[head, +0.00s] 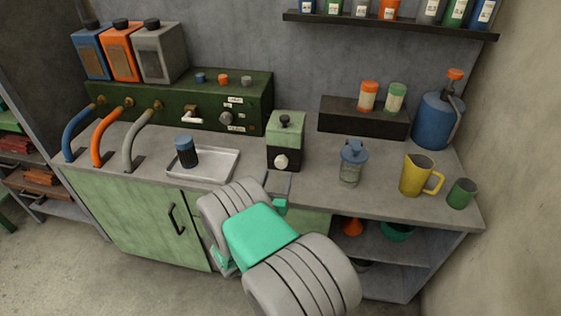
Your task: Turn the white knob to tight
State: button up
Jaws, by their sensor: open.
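A white round knob (281,161) sits low on the front of a small box (284,128), which has a pale green upper part, a black lower part and a dark cap on top. The box stands on the grey counter. The knob's markings are too small to read. My gripper (278,182) is just below and in front of the knob, apart from it as far as I can tell. It is open and looks empty. My arm hides part of the gripper and the counter's front edge.
A metal tray (225,166) with a dark blue-capped jar (186,152) lies left of the box. A glass jar (350,171), yellow jug (416,175) and green cup (461,193) stand right. A green control panel (215,92) is behind. Bare counter (317,180) lies right of the box.

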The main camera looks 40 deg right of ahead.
aim_at(281, 164)
jog(key=shift+w+n+t, duration=0.1)
jog(key=shift+n+t, duration=0.2)
jog(key=shift+n, duration=0.3)
jog(key=p+x, duration=0.1)
jog(key=x, duration=0.6)
jog(key=shift+w+d+f, duration=0.1)
jog(key=shift+d, duration=0.1)
jog(key=shift+c, duration=0.3)
grip_shut()
